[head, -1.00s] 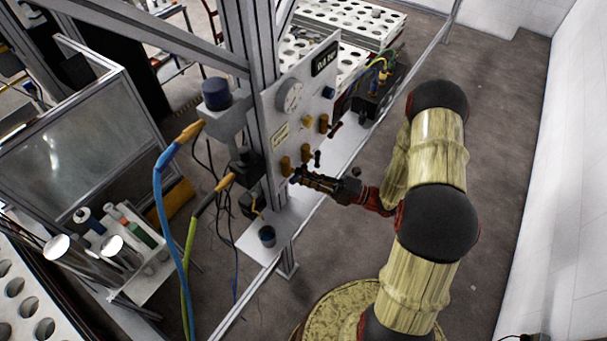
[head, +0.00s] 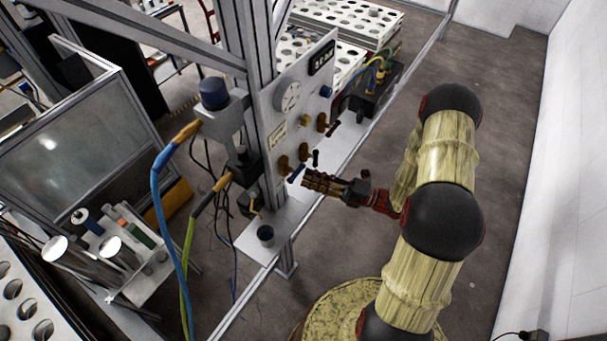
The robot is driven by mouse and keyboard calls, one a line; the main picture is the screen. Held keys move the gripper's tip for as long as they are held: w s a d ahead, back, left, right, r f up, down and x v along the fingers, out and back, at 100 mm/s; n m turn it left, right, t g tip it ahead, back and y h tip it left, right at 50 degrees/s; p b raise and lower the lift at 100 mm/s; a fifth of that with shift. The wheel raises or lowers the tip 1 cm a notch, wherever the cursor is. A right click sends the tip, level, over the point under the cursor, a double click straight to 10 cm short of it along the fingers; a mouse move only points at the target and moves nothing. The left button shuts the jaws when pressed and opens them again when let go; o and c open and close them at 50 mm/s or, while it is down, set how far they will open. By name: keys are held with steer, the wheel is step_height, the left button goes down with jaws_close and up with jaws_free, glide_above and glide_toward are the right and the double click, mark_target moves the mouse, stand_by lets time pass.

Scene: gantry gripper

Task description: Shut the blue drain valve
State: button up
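The blue drain valve (head: 295,174) is a small blue lever on a brass-coloured body, low on the near side of the pale upright panel (head: 270,105). The lever slants across its body. My gripper (head: 305,180) is just right of the lever, its fingertips pointing at the panel. A narrow gap seems to show between the fingertips and the lever. The fingers lie close together in this view, and I cannot tell whether they are open or shut. I see nothing held in them.
A black-handled valve (head: 316,158) and a red-handled valve (head: 333,127) sit farther along the panel. A gauge (head: 290,97) and a blue knob (head: 326,91) are above. A dark cup (head: 266,234) stands on the shelf (head: 285,222) below.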

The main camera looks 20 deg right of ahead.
steer(key=v, duration=0.8)
steer(key=shift+d, duration=0.15)
steer(key=shift+f, duration=0.1)
